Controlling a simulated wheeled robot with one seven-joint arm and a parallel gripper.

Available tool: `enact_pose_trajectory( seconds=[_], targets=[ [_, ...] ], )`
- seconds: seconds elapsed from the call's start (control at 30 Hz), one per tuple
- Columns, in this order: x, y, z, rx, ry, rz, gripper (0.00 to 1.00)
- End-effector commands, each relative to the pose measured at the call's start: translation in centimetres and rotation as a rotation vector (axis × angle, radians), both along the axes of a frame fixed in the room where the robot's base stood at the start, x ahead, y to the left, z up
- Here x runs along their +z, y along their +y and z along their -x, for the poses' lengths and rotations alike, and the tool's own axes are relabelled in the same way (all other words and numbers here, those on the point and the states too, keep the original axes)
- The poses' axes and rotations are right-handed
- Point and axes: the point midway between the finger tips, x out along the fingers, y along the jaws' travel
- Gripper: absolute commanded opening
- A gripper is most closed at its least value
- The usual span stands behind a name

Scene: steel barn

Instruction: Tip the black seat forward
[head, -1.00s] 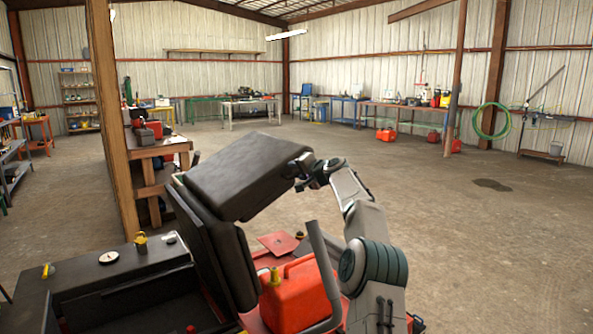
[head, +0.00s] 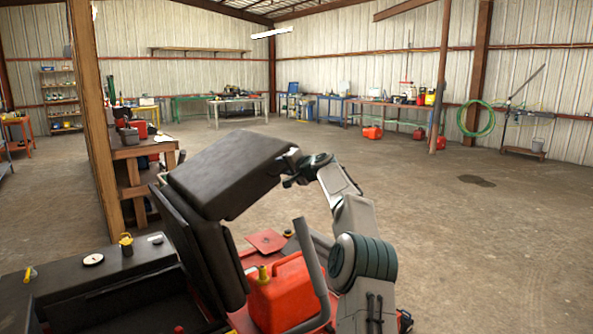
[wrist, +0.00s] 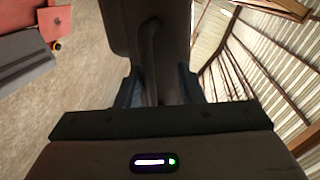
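The black seat (head: 226,176) is on a red machine in the head view. Its thick cushion is tilted up, with its right end raised, and dark upright panels (head: 181,238) stand below and left of it. My gripper (head: 291,168) is at the cushion's raised right end. In the wrist view, my gripper's blue-grey fingers (wrist: 160,90) lie on both sides of a dark part of the seat (wrist: 152,40) and appear closed on it. The fingertips are mostly hidden in the head view.
A red fuel can (head: 283,292) and a grey curved bar (head: 312,258) are below the seat, close to my arm. A wooden post (head: 92,120) and a workbench (head: 130,153) stand to the left. Open concrete floor (head: 400,185) lies beyond and to the right.

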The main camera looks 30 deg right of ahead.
Motion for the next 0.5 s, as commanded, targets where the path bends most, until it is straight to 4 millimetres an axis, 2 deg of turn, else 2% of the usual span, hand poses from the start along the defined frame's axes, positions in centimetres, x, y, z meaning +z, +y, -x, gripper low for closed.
enact_pose_trajectory(
  seconds=[0.17, 0.5],
  targets=[
    [0.5, -0.5, 2.3, -0.004, -0.008, 0.005, 0.3],
    [1.3, -1.7, 8.2, -0.004, 0.0, 0.003, 0.3]
  ],
)
